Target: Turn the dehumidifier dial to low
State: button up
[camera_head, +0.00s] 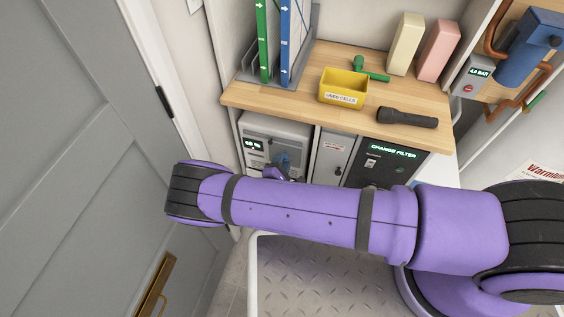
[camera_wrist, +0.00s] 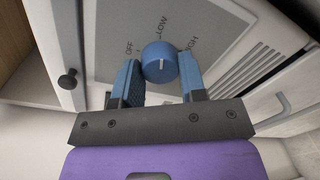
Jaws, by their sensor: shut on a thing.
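The dehumidifier (camera_head: 285,127) is a grey cabinet under the wooden shelf, with a small lit display on its front. In the wrist view its panel (camera_wrist: 205,30) carries the words OFF, LOW and HIGH around a round blue dial (camera_wrist: 159,62). The dial's white mark points roughly up the picture, towards LOW. My gripper (camera_wrist: 160,66) has one blue finger on each side of the dial and is shut on it. In the head view my purple arm hides the lower part of the dehumidifier, and the dial cannot be made out clearly.
The wooden shelf (camera_head: 240,94) above holds a yellow bin (camera_head: 343,86), a black flashlight (camera_head: 407,118) and binders. A dark unit reading CHANGE FILTER (camera_head: 393,150) stands to the right. A grey door (camera_head: 85,130) closes off the left. A black knob (camera_wrist: 68,79) shows in the wrist view.

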jog(key=o, duration=0.9)
jog(key=shift+s+a, duration=0.1)
jog(key=shift+s, duration=0.05)
jog(key=v, duration=1)
jog(key=shift+s, duration=0.3)
jog(key=shift+a, duration=0.1)
